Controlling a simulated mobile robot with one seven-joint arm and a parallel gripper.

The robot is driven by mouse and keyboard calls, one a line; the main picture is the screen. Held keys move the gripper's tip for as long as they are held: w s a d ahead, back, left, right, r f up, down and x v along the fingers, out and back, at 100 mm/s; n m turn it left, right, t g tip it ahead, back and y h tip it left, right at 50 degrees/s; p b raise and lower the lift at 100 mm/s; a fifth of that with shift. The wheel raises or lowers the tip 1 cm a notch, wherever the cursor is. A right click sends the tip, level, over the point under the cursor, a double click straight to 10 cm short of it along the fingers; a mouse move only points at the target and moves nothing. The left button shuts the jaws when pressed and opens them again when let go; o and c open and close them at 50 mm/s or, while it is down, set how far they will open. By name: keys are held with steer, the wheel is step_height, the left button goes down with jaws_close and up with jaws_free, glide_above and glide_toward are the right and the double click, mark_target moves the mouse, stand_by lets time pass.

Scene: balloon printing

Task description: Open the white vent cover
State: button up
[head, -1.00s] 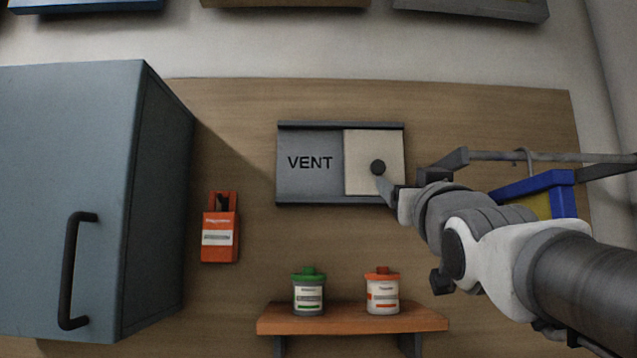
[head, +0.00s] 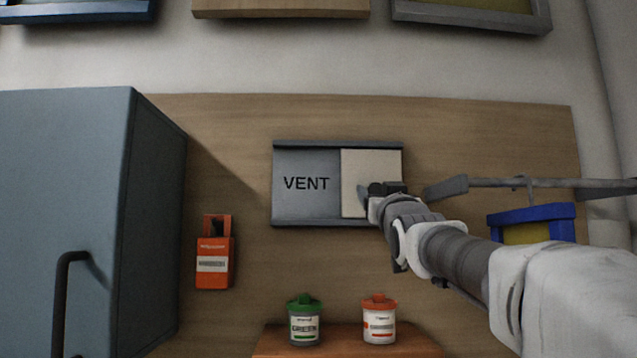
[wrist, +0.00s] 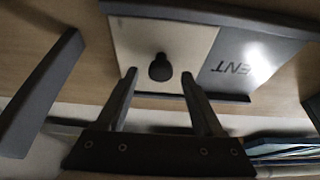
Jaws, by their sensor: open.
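The white vent cover (head: 362,165) is a flat pale panel on the right half of the grey vent frame (head: 306,205), beside the word VENT. In the wrist view the cover (wrist: 150,38) carries a dark round knob (wrist: 160,68). My gripper (wrist: 158,77) is open, with one finger on each side of the knob's line, and the knob shows between the fingertips. I cannot tell how deep the knob sits between them. In the head view my gripper (head: 370,195) is in front of the cover's lower right part and hides the knob.
A blue-grey cabinet (head: 60,200) with a dark handle stands at the left. An orange box (head: 214,263) hangs on the board. Green-lidded (head: 305,322) and orange-lidded (head: 379,322) jars stand on a shelf (head: 340,345) below. A grey bar (head: 540,184) and blue-rimmed bin (head: 532,222) are at the right.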

steer(key=shift+w+r, duration=0.25)
steer(key=shift+w, duration=0.45)
steer(key=shift+c, duration=0.3)
jaws_close()
stand_by(0.8)
